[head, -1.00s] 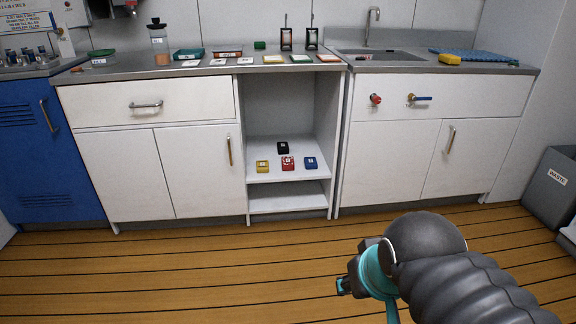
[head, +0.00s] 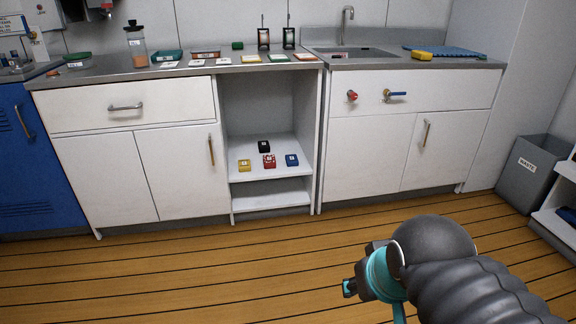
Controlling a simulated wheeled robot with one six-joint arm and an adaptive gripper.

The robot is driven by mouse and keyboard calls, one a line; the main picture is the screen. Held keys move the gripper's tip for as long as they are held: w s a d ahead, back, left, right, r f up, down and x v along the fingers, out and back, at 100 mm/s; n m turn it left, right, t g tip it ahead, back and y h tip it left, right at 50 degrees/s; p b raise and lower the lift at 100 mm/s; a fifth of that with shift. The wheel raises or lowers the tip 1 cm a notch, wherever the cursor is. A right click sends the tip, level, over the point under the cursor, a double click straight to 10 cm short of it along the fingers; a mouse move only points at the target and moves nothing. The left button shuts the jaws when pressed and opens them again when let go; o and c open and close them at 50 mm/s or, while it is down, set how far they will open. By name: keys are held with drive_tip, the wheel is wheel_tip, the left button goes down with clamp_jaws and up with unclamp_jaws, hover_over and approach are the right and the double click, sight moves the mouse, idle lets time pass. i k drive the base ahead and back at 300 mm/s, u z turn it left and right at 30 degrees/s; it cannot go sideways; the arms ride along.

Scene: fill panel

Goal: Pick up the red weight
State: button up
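The red weight (head: 269,161) is a small red block with a pale label on top. It sits on the upper shelf (head: 248,174) of the open cabinet bay in the head view. A yellow weight (head: 244,165) is to its left, a blue one (head: 291,160) to its right, and a black one (head: 264,146) behind it. My gripper (head: 349,288) shows at the lower right, over the wooden floor and well apart from the shelf. Only part of it is visible past my arm, so its fingers cannot be made out.
A steel counter (head: 110,75) with jars, coloured trays and a sink (head: 350,52) runs above the cabinets. A lower shelf (head: 270,199) lies under the weights. A grey waste bin (head: 530,172) stands at the right. The floor (head: 180,270) before the bay is clear.

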sight(269, 161)
drive_tip(key=z, duration=0.1)
drive_tip(key=k, duration=0.3)
drive_tip(key=z, duration=0.75)
drive_tip(key=i, duration=2)
drive_tip(key=u, duration=1.6)
drive_tip(key=i, duration=1.25)
drive_tip(key=u, duration=1.1)
